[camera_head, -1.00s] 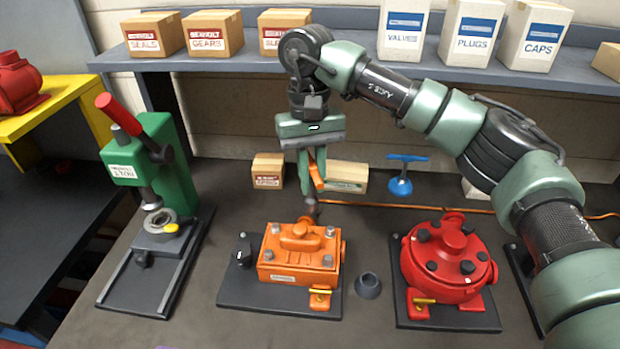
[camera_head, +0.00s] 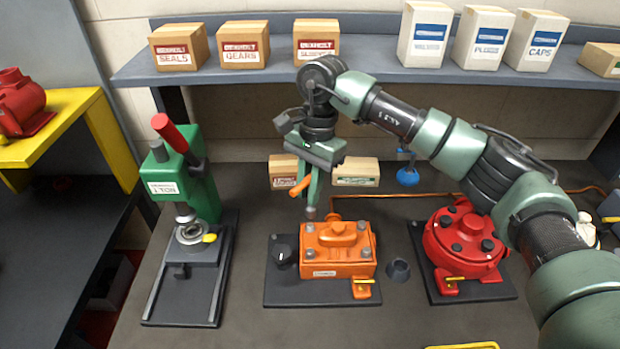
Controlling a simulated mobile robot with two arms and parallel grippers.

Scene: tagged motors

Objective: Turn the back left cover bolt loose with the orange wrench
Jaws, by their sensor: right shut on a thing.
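The orange motor housing (camera_head: 338,268) stands on a dark base plate, with grey bolts at its cover corners. My right gripper (camera_head: 312,188) is shut on the orange wrench (camera_head: 300,188), behind and above the cover's left side. The wrench's orange handle points left and toward the front. Its grey lower end (camera_head: 310,212) hangs just above the back left cover bolt (camera_head: 310,227); whether they touch I cannot tell. My left gripper is not in view.
A green press (camera_head: 185,185) stands to the left and a red motor (camera_head: 460,245) to the right. A small grey cup (camera_head: 398,271) sits between the motors. Small boxes (camera_head: 356,172) and a blue object (camera_head: 408,177) stand behind. A shelf (camera_head: 370,68) with boxes runs along the back.

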